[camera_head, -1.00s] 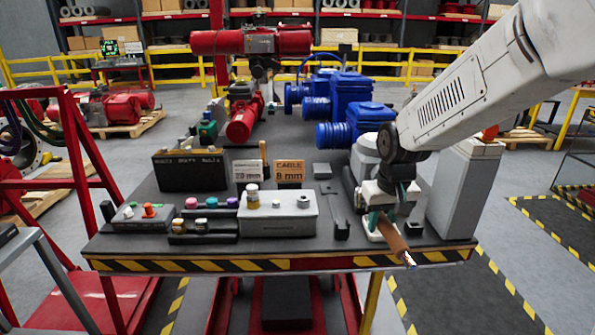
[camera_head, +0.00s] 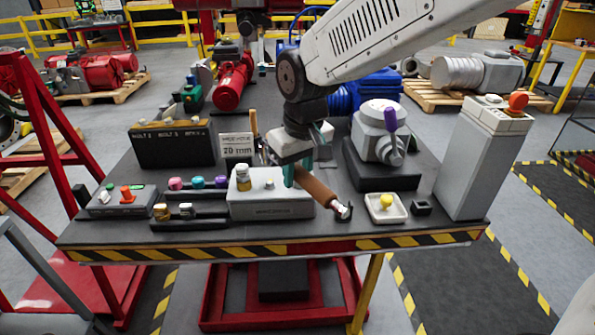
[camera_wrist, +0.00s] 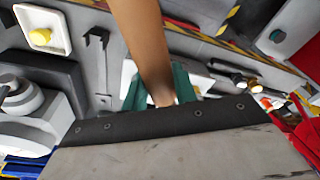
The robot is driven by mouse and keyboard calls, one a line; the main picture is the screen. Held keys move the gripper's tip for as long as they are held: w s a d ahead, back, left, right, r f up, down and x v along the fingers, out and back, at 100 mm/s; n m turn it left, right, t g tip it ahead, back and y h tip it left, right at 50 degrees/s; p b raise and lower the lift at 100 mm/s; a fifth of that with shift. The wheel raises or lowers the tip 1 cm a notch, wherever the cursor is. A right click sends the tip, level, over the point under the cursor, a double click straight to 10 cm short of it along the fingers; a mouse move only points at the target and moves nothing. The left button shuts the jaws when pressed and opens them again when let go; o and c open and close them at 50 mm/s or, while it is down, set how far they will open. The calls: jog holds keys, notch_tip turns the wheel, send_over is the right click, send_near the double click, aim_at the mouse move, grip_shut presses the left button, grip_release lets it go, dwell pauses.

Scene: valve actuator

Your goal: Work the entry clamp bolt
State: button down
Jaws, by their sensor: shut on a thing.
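My gripper (camera_head: 300,178) has teal fingers and is shut on a brown-handled tool (camera_head: 318,190). The handle slants down to the right over the bench, in front of the light grey box, and ends in a metal tip. In the wrist view the brown handle (camera_wrist: 142,35) runs up from between the fingers (camera_wrist: 160,88) and leaves the top edge. A grey actuator housing (camera_head: 380,125) with a purple-handled part (camera_head: 391,120) stands on a dark block right of my gripper, apart from it. I cannot pick out the clamp bolt.
A white tray with a yellow knob (camera_head: 388,208) and a tall grey cabinet (camera_head: 483,160) stand at the right. A black rack (camera_head: 171,148) stands at the back left. The striped front edge (camera_head: 260,250) bounds the bench.

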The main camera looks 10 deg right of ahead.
jog(key=shift+s, duration=0.15)
jog(key=shift+f, duration=3.5)
jog(key=shift+s+a+m, duration=0.2)
jog(key=shift+a+m, duration=0.3)
jog(key=shift+a, duration=0.05)
jog(key=shift+s+a+m, duration=0.2)
jog(key=shift+a+m, duration=0.3)
jog(key=shift+s+a+m+h, duration=0.2)
jog(key=shift+a+m+h, duration=0.1)
jog(key=shift+a+m, duration=0.85)
